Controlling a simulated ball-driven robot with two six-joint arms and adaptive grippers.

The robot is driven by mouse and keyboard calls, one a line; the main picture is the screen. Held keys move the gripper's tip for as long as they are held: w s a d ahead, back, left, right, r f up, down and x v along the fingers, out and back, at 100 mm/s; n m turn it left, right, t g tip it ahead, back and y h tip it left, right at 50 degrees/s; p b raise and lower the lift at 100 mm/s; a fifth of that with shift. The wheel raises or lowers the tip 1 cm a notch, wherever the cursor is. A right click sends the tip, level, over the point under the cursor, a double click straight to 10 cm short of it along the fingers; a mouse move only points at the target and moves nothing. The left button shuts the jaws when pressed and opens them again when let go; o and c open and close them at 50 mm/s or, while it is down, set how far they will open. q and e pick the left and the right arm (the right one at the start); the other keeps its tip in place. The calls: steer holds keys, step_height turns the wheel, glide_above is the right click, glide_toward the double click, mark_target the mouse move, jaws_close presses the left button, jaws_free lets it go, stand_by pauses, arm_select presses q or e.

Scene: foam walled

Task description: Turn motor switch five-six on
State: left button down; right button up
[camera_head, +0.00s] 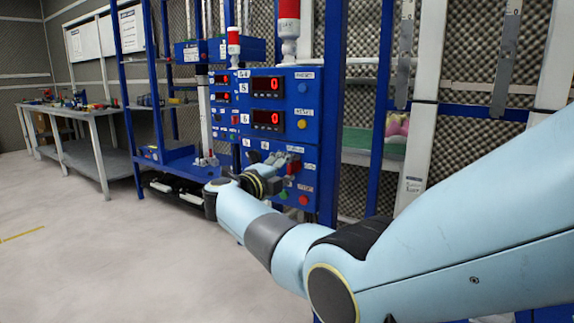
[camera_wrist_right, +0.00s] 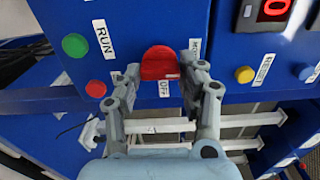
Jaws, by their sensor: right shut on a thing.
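The red motor switch (camera_wrist_right: 160,62) sits on the blue panel (camera_wrist_right: 120,20) in the right wrist view. An OFF label (camera_wrist_right: 164,89) shows beside it, and another label is partly hidden by a finger. My right gripper (camera_wrist_right: 160,76) is shut on the switch, one finger on each side. In the head view the right gripper (camera_head: 284,172) is at the lower part of the panel (camera_head: 290,141), by the red switch (camera_head: 294,166). The arm hides part of the panel there. My left gripper is not in view.
A green button (camera_wrist_right: 75,45) and a red button (camera_wrist_right: 96,89) lie near the switch. Displays reading 0 (camera_head: 267,86) are above. Red beacon lights (camera_head: 289,12) top the panels. A workbench (camera_head: 93,115) stands far left. The floor (camera_head: 110,250) at left is clear.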

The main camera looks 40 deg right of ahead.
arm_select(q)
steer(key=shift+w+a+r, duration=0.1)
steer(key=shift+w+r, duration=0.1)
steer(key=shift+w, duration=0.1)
arm_select(e)
steer(key=shift+n, duration=0.4)
steer(key=o, duration=1.1)
steer(key=shift+w+a, duration=0.1)
steer(key=shift+a, duration=0.05)
steer(key=shift+o, duration=0.3)
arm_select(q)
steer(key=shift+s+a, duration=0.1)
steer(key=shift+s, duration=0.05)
arm_select(e)
steer(key=v, duration=0.7)
steer(key=shift+a, duration=0.15)
